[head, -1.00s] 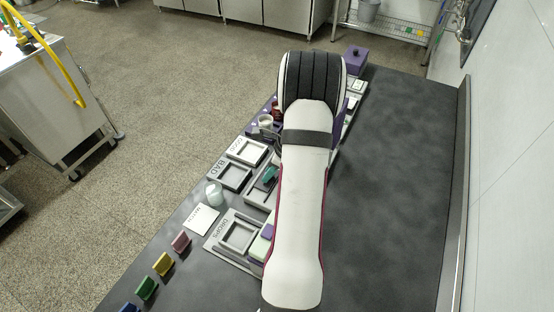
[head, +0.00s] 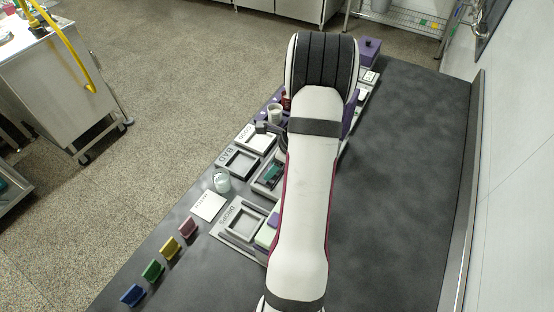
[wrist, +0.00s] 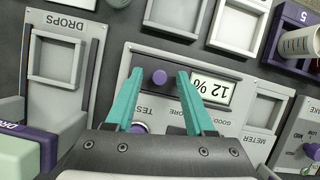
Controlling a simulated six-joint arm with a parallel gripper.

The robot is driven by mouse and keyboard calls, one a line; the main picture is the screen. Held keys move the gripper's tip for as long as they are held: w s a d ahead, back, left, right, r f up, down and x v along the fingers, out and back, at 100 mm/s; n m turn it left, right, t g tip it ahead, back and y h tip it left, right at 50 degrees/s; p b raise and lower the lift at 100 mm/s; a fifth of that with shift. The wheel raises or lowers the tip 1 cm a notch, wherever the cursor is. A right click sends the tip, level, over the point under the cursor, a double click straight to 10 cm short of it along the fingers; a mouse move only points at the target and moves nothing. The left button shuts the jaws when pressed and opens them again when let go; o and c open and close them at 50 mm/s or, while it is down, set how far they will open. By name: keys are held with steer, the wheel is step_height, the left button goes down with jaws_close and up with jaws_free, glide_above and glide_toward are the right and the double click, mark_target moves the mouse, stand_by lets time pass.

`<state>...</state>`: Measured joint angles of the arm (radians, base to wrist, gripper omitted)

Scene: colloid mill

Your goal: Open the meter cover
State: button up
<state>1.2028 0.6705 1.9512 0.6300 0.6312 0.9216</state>
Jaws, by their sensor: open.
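I cannot tell which part is the meter cover. In the head view, my gripper (head: 273,174) is a small teal patch mostly hidden by my arm.
A DROPS plate (wrist: 56,62) with a square recess lies left, a purple-and-green thing (wrist: 32,150) below it. A white cup (wrist: 298,42) stands at upper right. The bench's right side (head: 410,180) is clear.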

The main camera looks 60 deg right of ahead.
steer(key=v, duration=1.5)
steer(key=shift+r, duration=0.25)
steer(key=w+a+r+n+g+y, duration=0.1)
steer(key=w+a+r+n, duration=0.1)
steer(key=w+a+n, duration=0.5)
steer(key=w+a+r+n+g+y, duration=0.15)
steer(key=a+n, duration=0.25)
steer(key=a, duration=0.8)
steer(key=s+a+n+g, duration=0.1)
steer(key=s+a+n, duration=0.5)
steer(key=a+n, duration=0.3)
steer(key=s+a+n+g+h, duration=0.1)
steer(key=s+a+n, duration=0.5)
steer(key=a+n, duration=0.2)
steer(key=shift+a+n, duration=0.4)
steer(key=shift+a, duration=0.7)
